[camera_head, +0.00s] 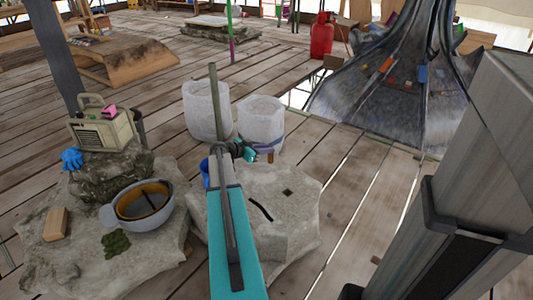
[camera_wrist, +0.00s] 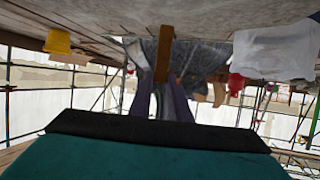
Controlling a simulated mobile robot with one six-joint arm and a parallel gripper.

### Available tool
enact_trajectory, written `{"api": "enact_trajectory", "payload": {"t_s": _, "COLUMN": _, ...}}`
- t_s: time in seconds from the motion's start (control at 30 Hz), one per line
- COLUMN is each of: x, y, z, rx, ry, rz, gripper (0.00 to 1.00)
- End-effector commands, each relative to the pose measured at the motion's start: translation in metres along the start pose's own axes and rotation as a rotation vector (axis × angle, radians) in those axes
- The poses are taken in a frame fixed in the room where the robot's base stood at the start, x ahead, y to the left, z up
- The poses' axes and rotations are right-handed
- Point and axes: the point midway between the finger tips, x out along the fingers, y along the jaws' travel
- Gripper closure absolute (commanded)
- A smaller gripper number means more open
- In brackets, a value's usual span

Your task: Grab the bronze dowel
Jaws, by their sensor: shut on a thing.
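The bronze dowel (camera_wrist: 165,50) is a short brown bar in the wrist view. My gripper (camera_wrist: 162,82) is shut on it, with one purple finger on each side. The dowel's far end reaches the grey stone surface at the top of that picture; I cannot tell whether it touches. In the head view my gripper (camera_head: 266,146) is small and partly hidden behind my arm, above the back edge of the pale stone block (camera_head: 295,220). A small brown piece of the dowel (camera_head: 270,157) shows below the purple fingers.
The block has a small square hole and a dark curved slot on top. Two white sacks (camera_head: 207,108) stand behind it. A grey bucket (camera_head: 143,205), a radio (camera_head: 100,127) and a wooden block (camera_head: 57,224) sit on stones at left. A dark spire (camera_head: 390,95) stands at back right.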

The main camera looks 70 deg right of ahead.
Motion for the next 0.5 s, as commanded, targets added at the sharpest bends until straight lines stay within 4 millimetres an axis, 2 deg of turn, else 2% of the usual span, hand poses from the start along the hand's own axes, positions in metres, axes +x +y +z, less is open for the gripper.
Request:
{"api": "enact_trajectory", "payload": {"t_s": 0.03, "x": -0.005, "y": 0.004, "z": -0.004, "rx": -0.001, "ry": 0.001, "rz": 0.0, "gripper": 1.0}}
{"api": "enact_trajectory", "payload": {"t_s": 0.5, "x": -0.05, "y": 0.05, "z": 0.01, "rx": -0.002, "ry": 0.001, "rz": 0.001, "gripper": 1.0}}
